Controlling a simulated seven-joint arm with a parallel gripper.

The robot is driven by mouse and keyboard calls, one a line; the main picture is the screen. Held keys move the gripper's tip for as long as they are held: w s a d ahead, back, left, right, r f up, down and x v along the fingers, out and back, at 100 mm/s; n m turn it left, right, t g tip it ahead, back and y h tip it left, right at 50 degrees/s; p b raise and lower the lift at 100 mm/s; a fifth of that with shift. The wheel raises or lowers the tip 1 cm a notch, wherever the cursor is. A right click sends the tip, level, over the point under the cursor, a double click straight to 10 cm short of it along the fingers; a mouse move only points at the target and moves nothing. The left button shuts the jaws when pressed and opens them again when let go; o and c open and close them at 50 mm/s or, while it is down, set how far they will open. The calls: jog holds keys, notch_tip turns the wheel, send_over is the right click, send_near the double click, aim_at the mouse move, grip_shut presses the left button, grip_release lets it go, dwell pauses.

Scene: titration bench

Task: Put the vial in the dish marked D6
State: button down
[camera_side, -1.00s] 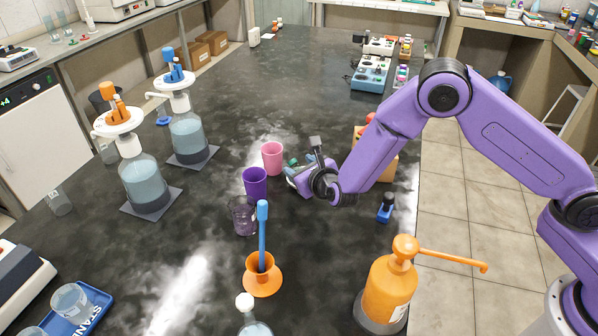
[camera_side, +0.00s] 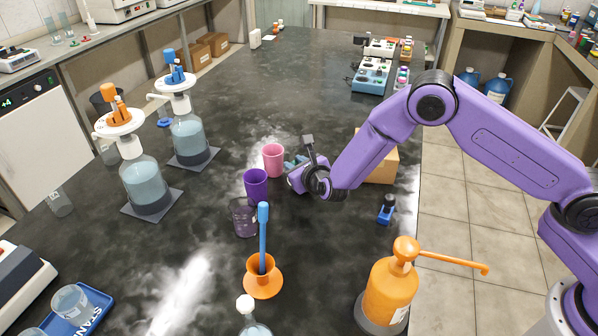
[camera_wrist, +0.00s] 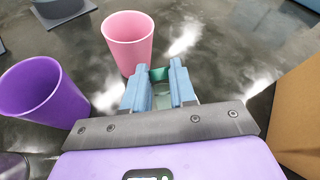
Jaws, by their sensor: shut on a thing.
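My gripper (camera_side: 290,166) is low over the dark bench, just right of the pink cup in the side view. In the wrist view its blue fingers (camera_wrist: 159,80) are closed on a small teal-green thing (camera_wrist: 158,74), taken to be the vial. Only a little of it shows between the fingertips, and its lower part is hidden. I cannot tell whether it touches the bench. I can make out no dish and no D6 mark in either view.
A pink cup (camera_side: 273,158), also in the wrist view (camera_wrist: 128,40), and a purple cup (camera_side: 255,187) stand left of my gripper. A clear beaker (camera_side: 243,218) and an orange holder (camera_side: 263,281) are nearer. A cardboard box (camera_side: 383,162) and small blue item (camera_side: 387,209) lie right.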

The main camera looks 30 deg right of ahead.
jog(key=shift+r, duration=0.6)
notch_tip(320, 180, up, 2)
jog(key=shift+r, duration=0.1)
jog(key=s+d+r, duration=0.2)
jog(key=s+r, duration=0.3)
jog(key=s, duration=0.2)
jog(key=s+d+r, duration=0.3)
jog(key=s+r, duration=0.2)
jog(key=s, duration=0.1)
jog(key=s+d+r+m+h, duration=0.1)
jog(key=s+d+r, duration=0.1)
jog(key=d, duration=0.7)
jog(key=s+d+r+m+h, duration=0.2)
jog(key=s+d, duration=0.1)
jog(key=d, duration=0.6)
jog(key=shift+s+r+g+h, duration=0.2)
jog(key=shift+r+g+h, duration=0.05)
jog(key=shift+g+h, duration=0.05)
jog(key=shift+a, duration=0.15)
